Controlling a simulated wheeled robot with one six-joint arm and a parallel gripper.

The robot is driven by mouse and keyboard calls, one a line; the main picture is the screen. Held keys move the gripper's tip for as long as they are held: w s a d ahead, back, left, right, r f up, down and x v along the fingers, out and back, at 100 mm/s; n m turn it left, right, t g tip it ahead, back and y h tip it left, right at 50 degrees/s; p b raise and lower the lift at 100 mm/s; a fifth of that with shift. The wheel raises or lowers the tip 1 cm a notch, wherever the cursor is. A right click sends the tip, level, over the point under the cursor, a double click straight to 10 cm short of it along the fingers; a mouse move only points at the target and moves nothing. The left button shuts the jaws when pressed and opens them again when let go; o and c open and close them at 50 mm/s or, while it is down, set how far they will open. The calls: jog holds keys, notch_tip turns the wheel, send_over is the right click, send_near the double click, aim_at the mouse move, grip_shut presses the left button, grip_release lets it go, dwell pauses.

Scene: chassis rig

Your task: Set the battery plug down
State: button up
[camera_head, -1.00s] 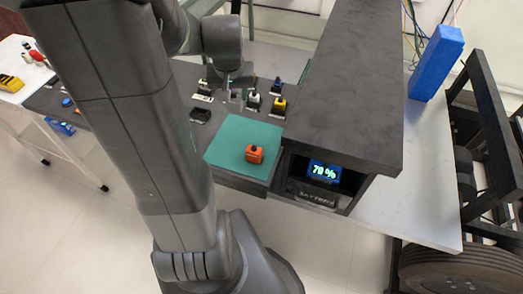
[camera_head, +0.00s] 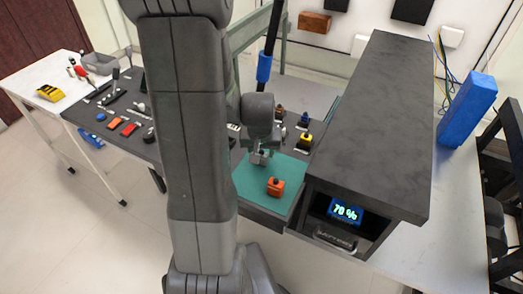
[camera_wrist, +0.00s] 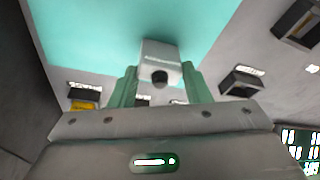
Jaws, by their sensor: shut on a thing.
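My gripper (camera_wrist: 158,85) is shut on a pale grey block with a black knob, the battery plug (camera_wrist: 161,57), held between its green fingers in the wrist view. In the head view my gripper (camera_head: 258,157) points down at the far left part of the teal mat (camera_head: 249,186). The held plug is small there and partly hidden by the gripper. I cannot tell whether it touches the mat. An orange block with a black knob (camera_head: 275,187) sits on the mat, to the right of and nearer than my gripper.
Behind the mat stand several small plugs, one yellow-topped (camera_head: 304,140). A dark cabinet (camera_head: 365,130) with a lit "70 %" display (camera_head: 346,211) rises right of the mat. A blue block (camera_head: 467,109) stands farther right. A white side table (camera_head: 30,82) is at left.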

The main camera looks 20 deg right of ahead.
jog(key=shift+f, duration=0.15)
jog(key=o, duration=1)
jog(key=v, duration=1.2)
jog(key=shift+p, duration=0.35)
